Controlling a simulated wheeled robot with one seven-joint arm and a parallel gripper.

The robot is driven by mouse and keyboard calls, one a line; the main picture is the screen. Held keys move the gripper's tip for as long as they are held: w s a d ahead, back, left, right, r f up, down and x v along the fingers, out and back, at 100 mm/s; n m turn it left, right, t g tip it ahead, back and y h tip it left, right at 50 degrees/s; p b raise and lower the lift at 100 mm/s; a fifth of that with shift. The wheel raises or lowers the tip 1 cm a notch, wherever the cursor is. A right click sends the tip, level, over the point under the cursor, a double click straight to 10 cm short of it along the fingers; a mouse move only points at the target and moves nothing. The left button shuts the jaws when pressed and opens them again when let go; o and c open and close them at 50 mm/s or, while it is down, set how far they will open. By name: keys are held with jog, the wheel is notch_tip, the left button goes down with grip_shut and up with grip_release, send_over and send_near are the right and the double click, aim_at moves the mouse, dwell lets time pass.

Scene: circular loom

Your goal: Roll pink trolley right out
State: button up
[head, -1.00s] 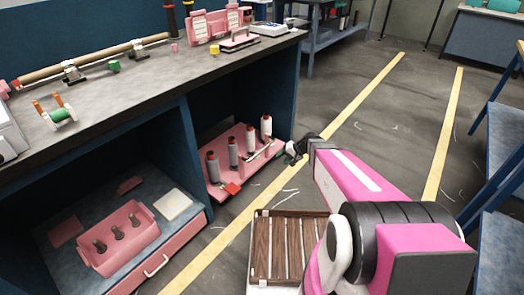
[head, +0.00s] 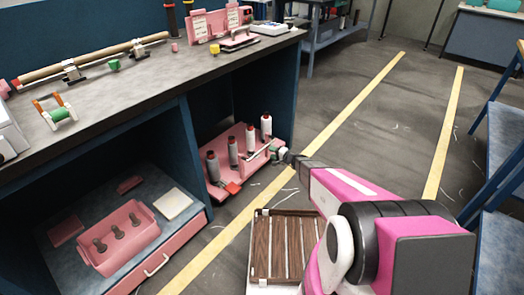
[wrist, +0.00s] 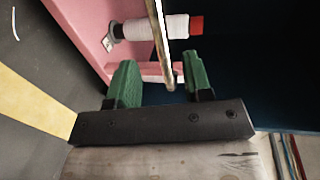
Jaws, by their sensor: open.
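The pink trolley (head: 218,181) stands low on the floor in the right bay under the bench, carrying several grey and white spools with red tops. A pale handle bar (head: 258,151) rises at its right side. My gripper (head: 276,150) is at this side of the trolley, close to the bar. In the wrist view, my open gripper (wrist: 159,75) has green finger pads. The thin handle bar (wrist: 158,35) reaches down into the gap between them. I cannot tell whether either pad touches it. Part of the pink trolley (wrist: 85,30) and one spool (wrist: 160,27) show beyond.
The bench's blue right side panel (head: 284,90) stands just behind the trolley. A yellow floor line (head: 345,117) runs past the bay, and the floor to its right is open. A slatted wooden deck (head: 285,245) is in front of me. A blue bench (head: 490,215) stands at right.

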aim_at(262, 149)
jog(key=x, duration=0.8)
jog(key=shift+w+a, duration=0.1)
jog(key=shift+w, duration=0.05)
grip_shut()
dwell(1.2)
